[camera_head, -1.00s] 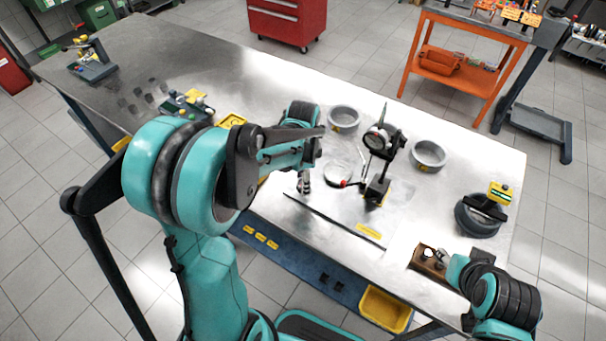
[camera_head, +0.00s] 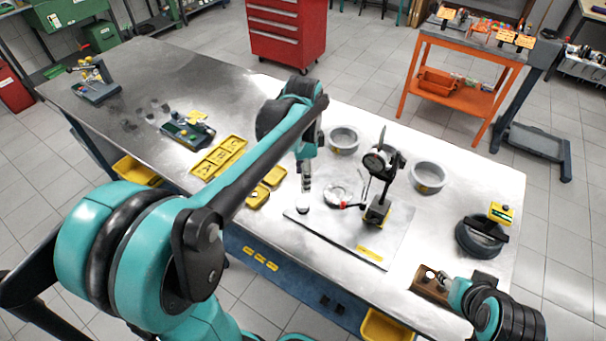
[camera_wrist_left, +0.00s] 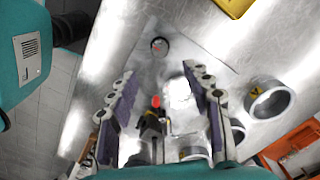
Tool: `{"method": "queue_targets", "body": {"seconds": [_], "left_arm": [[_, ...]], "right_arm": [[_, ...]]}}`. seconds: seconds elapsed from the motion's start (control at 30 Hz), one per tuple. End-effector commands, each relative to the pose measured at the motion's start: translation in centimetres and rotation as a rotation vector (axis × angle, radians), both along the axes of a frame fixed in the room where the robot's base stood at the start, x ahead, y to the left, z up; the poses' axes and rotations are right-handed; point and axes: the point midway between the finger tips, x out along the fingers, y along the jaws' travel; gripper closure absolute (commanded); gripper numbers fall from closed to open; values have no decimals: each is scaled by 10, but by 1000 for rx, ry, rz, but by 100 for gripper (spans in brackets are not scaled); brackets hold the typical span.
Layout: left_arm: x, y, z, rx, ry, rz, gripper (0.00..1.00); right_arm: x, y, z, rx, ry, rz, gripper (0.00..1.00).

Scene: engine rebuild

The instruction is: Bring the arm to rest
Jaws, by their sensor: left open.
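My left arm reaches in from the left of the head view, and its left gripper (camera_head: 306,188) points down over the left part of a thin grey plate (camera_head: 335,233). In the wrist view the left gripper (camera_wrist_left: 160,105) has its two fingers wide apart with nothing held between them. A small round piece (camera_head: 302,209) lies just below it and also shows in the wrist view (camera_wrist_left: 159,46). A dial gauge stand (camera_head: 377,208) stands upright on the plate to the right. My right gripper (camera_head: 449,290) is at the lower right, beside a brown block (camera_head: 428,291); its fingers are not clear.
Grey rings (camera_head: 343,140) and (camera_head: 428,177) stand behind and right of the gauge. A dark ring (camera_head: 477,244) with a yellow-topped item is at the right edge. Yellow trays (camera_head: 222,150) lie left of the gripper.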

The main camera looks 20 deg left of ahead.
Motion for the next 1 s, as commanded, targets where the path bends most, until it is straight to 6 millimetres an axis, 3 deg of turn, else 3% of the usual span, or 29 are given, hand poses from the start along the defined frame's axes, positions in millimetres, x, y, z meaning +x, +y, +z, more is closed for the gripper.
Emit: {"method": "queue_targets", "body": {"seconds": [0.37, 0.67, 0.8, 1.0], "left_arm": [[-6, -3, 1, 2, -21, 32, 50], [-65, -29, 3, -40, -277, 412, 50], [-93, -40, -7, -118, -412, 621, 50], [-118, -50, -23, -239, -536, 832, 50]], "right_arm": [[0, 0, -1, 0, 0, 0, 60], [0, 0, -10, 0, 0, 0, 60], [0, 0, -14, 0, 0, 0, 60], [0, 0, -17, 0, 0, 0, 60]]}}
